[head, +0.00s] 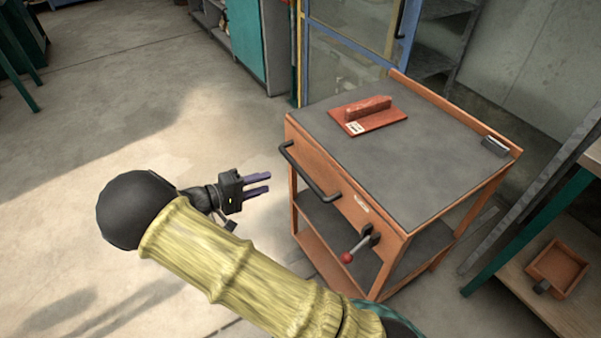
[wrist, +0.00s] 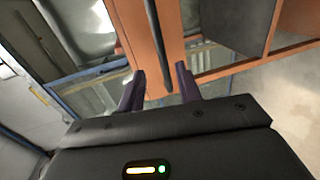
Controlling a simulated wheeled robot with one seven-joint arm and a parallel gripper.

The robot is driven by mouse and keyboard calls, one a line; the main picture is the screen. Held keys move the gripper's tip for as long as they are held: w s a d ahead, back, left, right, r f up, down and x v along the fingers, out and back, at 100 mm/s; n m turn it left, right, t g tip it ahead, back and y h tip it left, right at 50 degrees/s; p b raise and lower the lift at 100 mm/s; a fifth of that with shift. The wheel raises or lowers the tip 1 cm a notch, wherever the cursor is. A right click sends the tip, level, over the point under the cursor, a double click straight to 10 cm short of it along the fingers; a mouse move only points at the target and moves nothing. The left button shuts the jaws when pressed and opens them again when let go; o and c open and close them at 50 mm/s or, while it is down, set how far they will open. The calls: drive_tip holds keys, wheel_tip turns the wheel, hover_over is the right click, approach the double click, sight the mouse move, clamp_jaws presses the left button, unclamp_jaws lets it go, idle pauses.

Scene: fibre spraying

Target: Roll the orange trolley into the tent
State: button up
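The orange trolley (head: 437,225) stands right of the middle in the head view, with a dark grey top and a lower shelf. Its black bar handle (head: 308,172) is on the side facing my gripper. My gripper (head: 268,184) is open and empty, a short way left of the handle. In the wrist view, my gripper's purple fingers (wrist: 159,88) are apart, and the black handle (wrist: 157,40) runs up beyond the gap between them. A lever with a red knob (head: 347,257) is on the trolley's front below the handle. No tent can be made out for certain.
A red block on a plate (head: 368,114) lies on the trolley top, with a small dark item (head: 495,146) at its right edge. A blue-framed glazed structure (head: 355,45) stands behind. A bench with an orange tray (head: 556,270) is at right. The floor at left is clear.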

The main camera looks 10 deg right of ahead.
sight(299, 173)
drive_tip(key=b+x, duration=0.1)
drive_tip(key=x, duration=1.1)
drive_tip(key=shift+w+d+f, duration=0.1)
drive_tip(key=shift+d, duration=0.25)
drive_tip(key=shift+d, duration=0.1)
clamp_jaws()
